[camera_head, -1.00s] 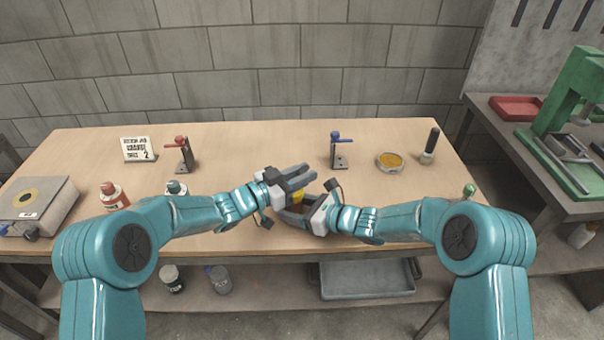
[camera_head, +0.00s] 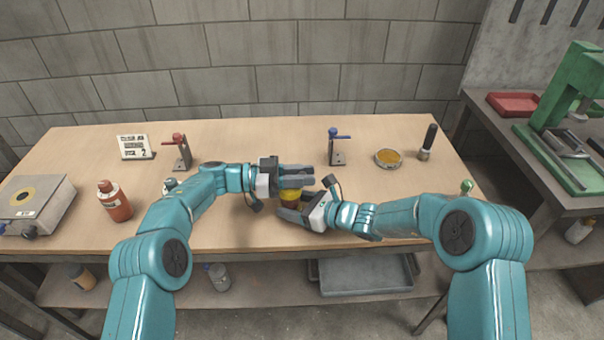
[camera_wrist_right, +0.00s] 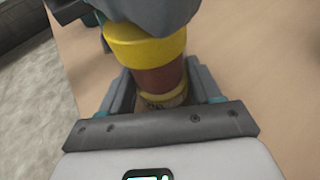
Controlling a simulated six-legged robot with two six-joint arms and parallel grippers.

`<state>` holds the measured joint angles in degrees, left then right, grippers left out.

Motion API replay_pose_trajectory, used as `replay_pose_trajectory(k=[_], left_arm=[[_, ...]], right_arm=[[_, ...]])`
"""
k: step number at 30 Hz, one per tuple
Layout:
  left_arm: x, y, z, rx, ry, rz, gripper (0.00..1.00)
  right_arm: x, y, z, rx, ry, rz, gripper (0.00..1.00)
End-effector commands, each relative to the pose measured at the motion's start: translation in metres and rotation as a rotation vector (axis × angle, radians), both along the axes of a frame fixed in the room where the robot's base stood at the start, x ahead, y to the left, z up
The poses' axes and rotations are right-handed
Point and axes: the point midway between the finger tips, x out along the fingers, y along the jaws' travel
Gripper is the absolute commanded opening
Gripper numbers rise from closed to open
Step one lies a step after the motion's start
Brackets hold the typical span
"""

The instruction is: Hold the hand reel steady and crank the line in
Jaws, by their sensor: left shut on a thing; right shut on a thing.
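The hand reel (camera_head: 289,197) stands near the middle of the bench's front, mostly covered by my grippers. In the right wrist view it shows yellow flanges with a brown-red winding (camera_wrist_right: 150,80) between them. My right gripper (camera_head: 290,213) is shut around the reel's lower part; its fingers (camera_wrist_right: 155,95) flank it in the wrist view. My left gripper (camera_head: 302,176) is shut just above the reel, pointing right. Its grey body (camera_wrist_right: 150,12) covers the reel's top in the wrist view, so the crank is hidden.
A red-topped stand (camera_head: 181,152) and a blue-topped stand (camera_head: 337,148) are at the back. A round yellow dish (camera_head: 388,158), a dark-handled tool (camera_head: 428,142) and a number card (camera_head: 135,147) also stand there. A red bottle (camera_head: 114,201) and a grey box (camera_head: 34,203) are at left.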

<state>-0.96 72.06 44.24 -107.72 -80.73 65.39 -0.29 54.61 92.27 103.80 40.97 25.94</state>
Motion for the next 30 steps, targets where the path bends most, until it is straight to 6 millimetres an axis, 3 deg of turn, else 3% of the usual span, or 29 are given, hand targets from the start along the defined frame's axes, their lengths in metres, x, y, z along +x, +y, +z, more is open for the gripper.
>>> replay_pose_trajectory(k=[17,18,19,30], left_arm=[[-0.0024,-0.001,0.0018,0.0,-0.002,-0.037,0.0],[-0.0023,-0.001,0.0018,0.0,-0.002,-0.036,0.37],[-0.0023,-0.0009,0.0018,0.0,-0.002,-0.036,0.43],[-0.0018,-0.0001,0.0082,0.002,-0.004,-0.034,0.43]], right_arm=[[-0.0009,0.0009,-0.002,-0.002,0.004,0.002,0.46],[-0.001,0.0008,-0.0019,-0.002,0.004,0.002,0.46],[-0.001,0.0008,-0.0019,-0.002,0.004,0.002,0.46],[-0.0008,0.0005,-0.0015,-0.002,0.003,0.002,0.46]])
